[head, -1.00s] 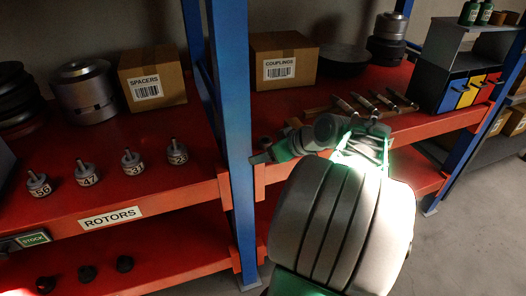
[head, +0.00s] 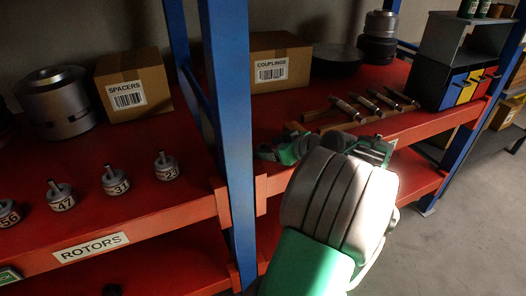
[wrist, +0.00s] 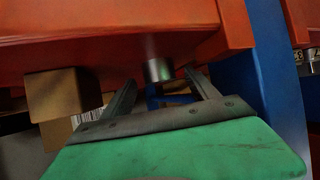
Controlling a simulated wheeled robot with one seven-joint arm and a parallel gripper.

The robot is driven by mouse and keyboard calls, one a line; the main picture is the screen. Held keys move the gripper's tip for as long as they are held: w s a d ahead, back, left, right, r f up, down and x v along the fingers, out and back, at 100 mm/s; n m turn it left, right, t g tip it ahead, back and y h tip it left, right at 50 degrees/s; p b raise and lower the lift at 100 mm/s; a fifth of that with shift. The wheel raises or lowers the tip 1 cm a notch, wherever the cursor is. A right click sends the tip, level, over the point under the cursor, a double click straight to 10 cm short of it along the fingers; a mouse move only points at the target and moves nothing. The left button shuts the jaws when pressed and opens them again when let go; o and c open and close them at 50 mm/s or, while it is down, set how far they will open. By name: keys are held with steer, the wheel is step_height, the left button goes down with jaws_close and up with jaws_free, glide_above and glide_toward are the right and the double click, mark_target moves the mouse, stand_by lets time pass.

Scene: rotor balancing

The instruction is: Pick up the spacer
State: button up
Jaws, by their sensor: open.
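A short grey metal cylinder (wrist: 158,70), likely the spacer, shows in the wrist view against the red shelf surface. It lies between the tips of my gripper's two dark fingers (wrist: 163,88), with a gap visible on either side. My gripper is open. In the head view my gripper (head: 264,152) is low over the red shelf, just right of the blue post, partly hidden by my own arm. I cannot make out the cylinder there.
A blue post (head: 228,130) stands just left of my gripper. A wooden rack with several tools (head: 350,108) is behind my arm. The couplings box (head: 270,60) stands at the back, the spacers box (head: 135,85) left of the post. Numbered rotors (head: 115,180) line the left shelf.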

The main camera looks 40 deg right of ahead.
steer(key=shift+x, duration=1.1)
steer(key=shift+c, duration=0.6)
jaws_close()
